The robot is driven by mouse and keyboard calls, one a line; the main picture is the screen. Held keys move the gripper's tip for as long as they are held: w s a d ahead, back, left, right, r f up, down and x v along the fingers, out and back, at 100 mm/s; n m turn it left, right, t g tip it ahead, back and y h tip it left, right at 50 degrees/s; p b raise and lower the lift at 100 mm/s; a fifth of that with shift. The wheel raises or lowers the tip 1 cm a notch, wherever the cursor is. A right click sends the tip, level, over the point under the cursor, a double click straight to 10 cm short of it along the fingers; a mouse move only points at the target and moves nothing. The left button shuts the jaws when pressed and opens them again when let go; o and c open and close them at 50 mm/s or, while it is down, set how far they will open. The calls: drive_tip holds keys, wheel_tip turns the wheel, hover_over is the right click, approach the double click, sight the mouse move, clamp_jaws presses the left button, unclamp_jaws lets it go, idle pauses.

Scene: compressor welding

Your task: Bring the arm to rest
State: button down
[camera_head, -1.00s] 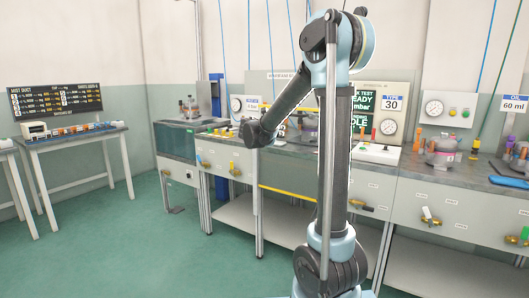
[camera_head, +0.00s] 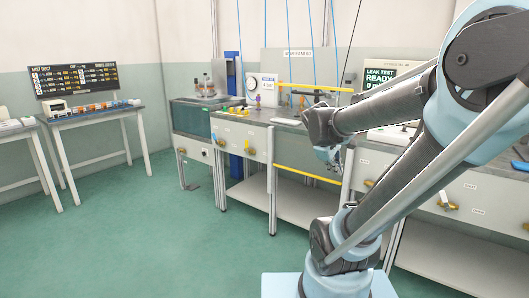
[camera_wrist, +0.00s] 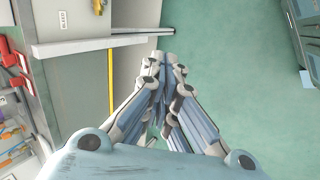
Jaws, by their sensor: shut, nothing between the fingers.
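My gripper (camera_wrist: 165,62) is shut and empty in the wrist view, its fingertips together above the green floor beside the workbench's lower shelf. In the head view my gripper (camera_head: 333,160) is small and partly hidden, hanging below the dark wrist link in front of the bench. My arm fills the right side of the head view, bent at a raised elbow, with the forearm reaching left and slightly down.
A long workbench (camera_head: 285,150) with test gauges and valves runs along the back wall. A yellow bar (camera_head: 308,174) crosses its front. A side table (camera_head: 92,115) with small parts stands at the left. Open green floor (camera_head: 150,235) lies at the front left.

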drive_tip(key=s+a+f+m+g+y, duration=0.1)
drive_tip(key=s+a+f+m+y, duration=0.1)
drive_tip(key=s, duration=0.5)
drive_tip(key=s+a+f+m+g+y, duration=0.1)
drive_tip(key=s+a+f+m+y, duration=0.1)
drive_tip(key=s+a+f+m, duration=0.2)
drive_tip(key=s+f+m, duration=0.3)
drive_tip(key=s+f, duration=0.1)
drive_tip(key=shift+s+a+y, duration=0.2)
drive_tip(key=shift+y, duration=0.2)
drive_tip(key=shift+w+f, duration=0.25)
drive_tip(key=shift+w, duration=0.2)
